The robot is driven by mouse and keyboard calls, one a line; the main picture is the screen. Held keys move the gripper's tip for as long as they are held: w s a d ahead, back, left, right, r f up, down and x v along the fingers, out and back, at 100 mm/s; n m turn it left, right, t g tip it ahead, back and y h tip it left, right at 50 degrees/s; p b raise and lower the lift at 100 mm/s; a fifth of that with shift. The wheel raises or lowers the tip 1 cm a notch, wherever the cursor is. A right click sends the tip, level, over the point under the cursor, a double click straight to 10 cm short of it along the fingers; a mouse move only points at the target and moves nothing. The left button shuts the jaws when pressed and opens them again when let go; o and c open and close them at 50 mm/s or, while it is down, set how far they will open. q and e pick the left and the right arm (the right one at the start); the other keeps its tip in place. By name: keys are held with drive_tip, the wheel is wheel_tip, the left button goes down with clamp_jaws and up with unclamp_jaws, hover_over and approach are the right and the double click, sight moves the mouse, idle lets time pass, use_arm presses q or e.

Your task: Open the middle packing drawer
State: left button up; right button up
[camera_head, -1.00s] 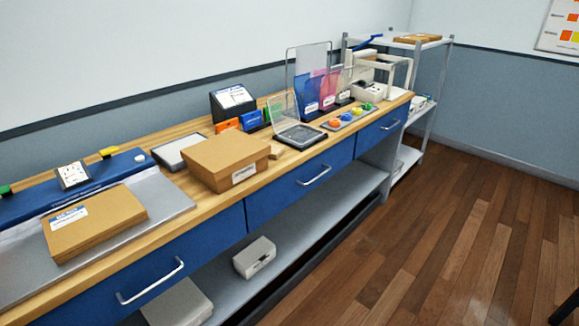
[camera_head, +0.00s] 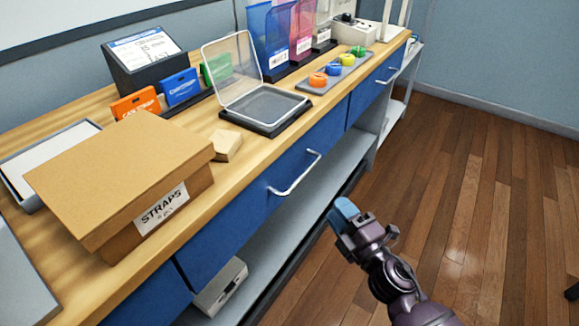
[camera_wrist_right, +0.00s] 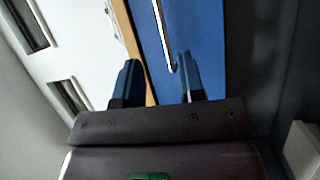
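The middle packing drawer (camera_head: 240,222) has a blue front under the wooden worktop and looks shut. Its silver bar handle (camera_head: 295,177) runs along the front. My right gripper (camera_head: 344,213) is to the right of the handle and apart from it, with blue fingertips. In the right wrist view my right gripper (camera_wrist_right: 157,78) is open, with nothing between its fingers. There the drawer handle (camera_wrist_right: 162,36) lies ahead of the gap, against the blue drawer front (camera_wrist_right: 202,42). My left gripper is not in view.
A cardboard STRAPS box (camera_head: 120,180), a small wooden block (camera_head: 226,145) and a clear-lidded case (camera_head: 262,105) stand on the worktop above. Another blue drawer (camera_head: 376,84) is farther along. A grey shelf (camera_head: 330,170) runs below.

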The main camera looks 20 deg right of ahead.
sight(305, 171)
drive_tip(key=shift+n+y, duration=0.4)
drive_tip(key=shift+n, duration=0.3)
drive_tip(key=x, duration=1.2)
drive_tip(key=shift+w+a, duration=0.25)
drive_tip(key=shift+a, duration=0.05)
clamp_jaws()
